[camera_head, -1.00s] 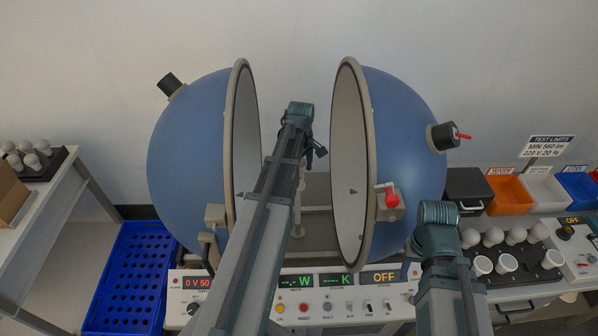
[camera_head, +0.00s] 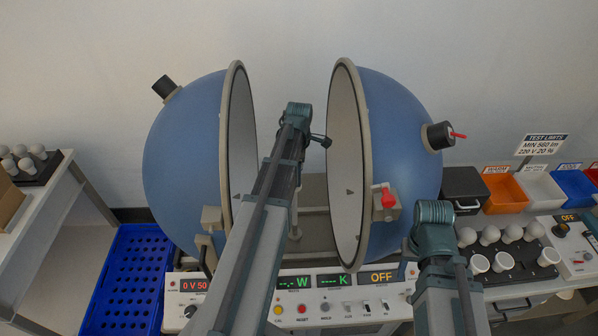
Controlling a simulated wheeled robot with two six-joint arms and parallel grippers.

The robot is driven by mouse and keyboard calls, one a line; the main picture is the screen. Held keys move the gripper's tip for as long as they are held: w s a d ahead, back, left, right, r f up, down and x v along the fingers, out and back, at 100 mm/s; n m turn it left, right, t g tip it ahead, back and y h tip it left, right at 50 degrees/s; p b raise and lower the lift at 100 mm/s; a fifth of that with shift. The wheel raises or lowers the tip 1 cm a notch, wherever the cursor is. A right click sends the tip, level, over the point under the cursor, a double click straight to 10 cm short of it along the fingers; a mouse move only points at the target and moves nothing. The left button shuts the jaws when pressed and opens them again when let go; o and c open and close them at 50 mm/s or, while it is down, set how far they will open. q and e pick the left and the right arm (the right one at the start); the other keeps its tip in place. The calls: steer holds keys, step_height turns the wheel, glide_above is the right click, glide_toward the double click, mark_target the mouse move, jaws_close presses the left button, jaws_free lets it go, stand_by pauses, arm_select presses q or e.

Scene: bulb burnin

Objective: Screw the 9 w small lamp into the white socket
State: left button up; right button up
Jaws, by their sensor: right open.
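Several white lamps (camera_head: 489,235) stand in a black rack (camera_head: 522,272) at the right. White cup-shaped pieces (camera_head: 503,262) stand in its front row. Wattage marks are too small to read, so I cannot tell which is the 9 W small lamp. I cannot make out the white socket; the middle between the sphere halves is largely behind my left arm. My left gripper (camera_head: 321,140) is between the halves, mostly hidden by its arm, its fingers unclear. My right gripper (camera_head: 410,250) is low beside the right half, left of the rack, open and mostly hidden by its arm.
A blue sphere stands split into a left half (camera_head: 185,150) and a right half (camera_head: 400,140). A control panel (camera_head: 350,310) lies in front. Coloured bins (camera_head: 507,193) stand at the right. A blue crate (camera_head: 125,280) and another lamp rack (camera_head: 38,170) are at the left.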

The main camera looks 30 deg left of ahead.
arm_select(q)
steer(key=c, duration=0.9)
steer(key=m, duration=0.5)
steer(key=shift+s+a, duration=0.15)
steer(key=shift+s, duration=0.15)
steer(key=shift+o, duration=0.4)
steer(key=m, duration=0.4)
steer(key=shift+s+a, duration=0.2)
steer(key=o, duration=1)
steer(key=shift+m, duration=0.3)
steer(key=o, duration=0.3)
steer(key=shift+a, duration=0.15)
step_height(320, 180, up, 14)
steer(key=p, duration=1.3)
steer(key=shift+f+p, duration=0.1)
steer(key=shift+p, duration=0.3)
